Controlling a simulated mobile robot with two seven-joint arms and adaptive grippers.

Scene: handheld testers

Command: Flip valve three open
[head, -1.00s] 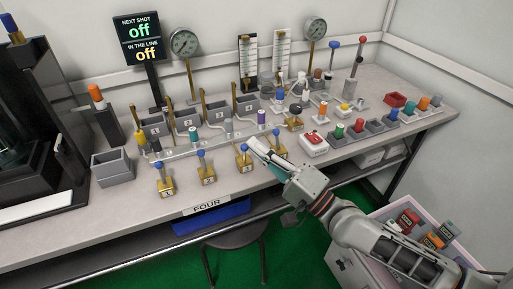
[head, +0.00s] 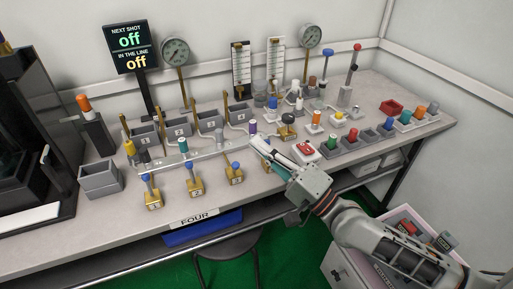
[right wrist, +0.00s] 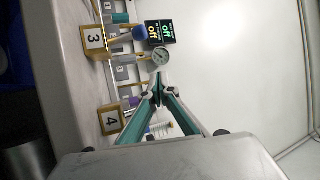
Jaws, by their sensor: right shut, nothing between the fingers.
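Valve three (head: 235,178) is a small brass block at the table's front edge with a blue-tipped lever (head: 236,165). In the right wrist view its block marked 3 (right wrist: 94,39) and blue knob (right wrist: 140,32) show clearly, the lever standing out from the block. My right gripper (head: 257,142) is shut and empty, just right of valve three and apart from its knob; its closed fingertips also show in the right wrist view (right wrist: 157,82). Valve four (right wrist: 111,119) is beside the fingers, partly hidden by the gripper in the head view. My left gripper is out of view.
Valve one (head: 153,200) and valve two (head: 196,187) stand left of valve three. Behind runs a grey manifold (head: 205,153) with coloured caps. A sign (head: 134,47) reads off twice. A red-buttoned box (head: 305,151) stands right of my gripper.

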